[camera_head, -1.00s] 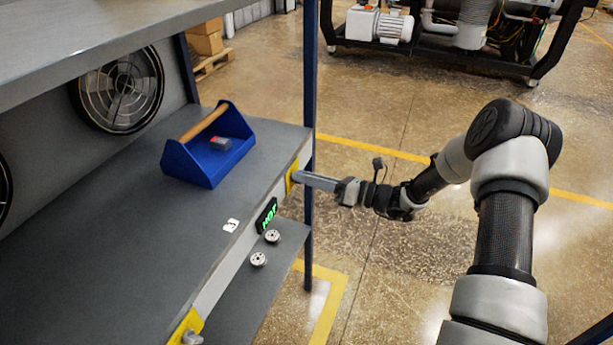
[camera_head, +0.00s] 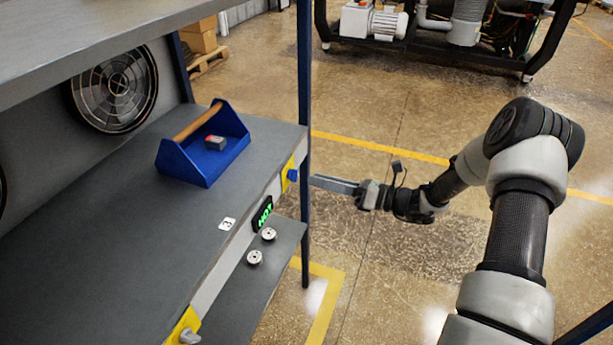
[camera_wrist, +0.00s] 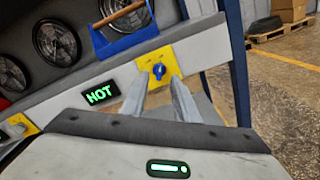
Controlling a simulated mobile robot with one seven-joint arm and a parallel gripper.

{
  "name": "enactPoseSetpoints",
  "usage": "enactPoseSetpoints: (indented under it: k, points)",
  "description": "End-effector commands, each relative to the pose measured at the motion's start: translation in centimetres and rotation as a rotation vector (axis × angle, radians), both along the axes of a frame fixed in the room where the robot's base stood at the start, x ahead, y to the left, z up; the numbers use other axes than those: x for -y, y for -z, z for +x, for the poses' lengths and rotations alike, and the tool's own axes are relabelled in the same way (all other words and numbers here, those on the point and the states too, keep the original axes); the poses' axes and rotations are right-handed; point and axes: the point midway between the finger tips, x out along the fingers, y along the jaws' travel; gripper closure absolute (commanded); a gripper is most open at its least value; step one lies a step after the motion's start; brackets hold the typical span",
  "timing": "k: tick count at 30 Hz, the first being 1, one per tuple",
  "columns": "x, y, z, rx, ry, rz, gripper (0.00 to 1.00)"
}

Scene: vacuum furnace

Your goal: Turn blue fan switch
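The blue fan switch (camera_head: 292,175) is a small knob on a yellow plate (camera_head: 285,173) at the far end of the shelf's front edge. In the wrist view the blue knob (camera_wrist: 159,71) shows whole, on its yellow plate (camera_wrist: 175,50), with its grip roughly upright. My gripper (camera_head: 313,181) is just right of the knob in the head view, apart from it. In the wrist view my gripper (camera_wrist: 160,82) has its two fingers spread, with the knob seen between and beyond the tips. Nothing is held.
A green-lit "HOT" display (camera_head: 262,214) is on the same front panel. Another yellow plate (camera_head: 183,327) with a grey knob sits at the near end. A blue toolbox (camera_head: 204,145) stands on the shelf. A dark post (camera_head: 304,110) rises beside the switch.

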Motion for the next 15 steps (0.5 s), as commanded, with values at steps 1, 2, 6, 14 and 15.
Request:
enactPoseSetpoints:
  k: [1, 2, 6, 14, 15]
  points:
    - [1.4, 0.0, -0.4, -0.001, 0.004, -0.001, 0.73]
    - [2.1, 0.0, -0.6, -0.001, 0.004, 0.0, 0.73]
    - [5.3, 0.0, -1.9, -0.001, 0.004, -0.001, 0.73]
    - [9.7, 0.0, -3.5, 0.0, 0.003, -0.001, 0.73]
    - [10.1, 0.0, -3.6, -0.001, 0.002, -0.001, 0.73]
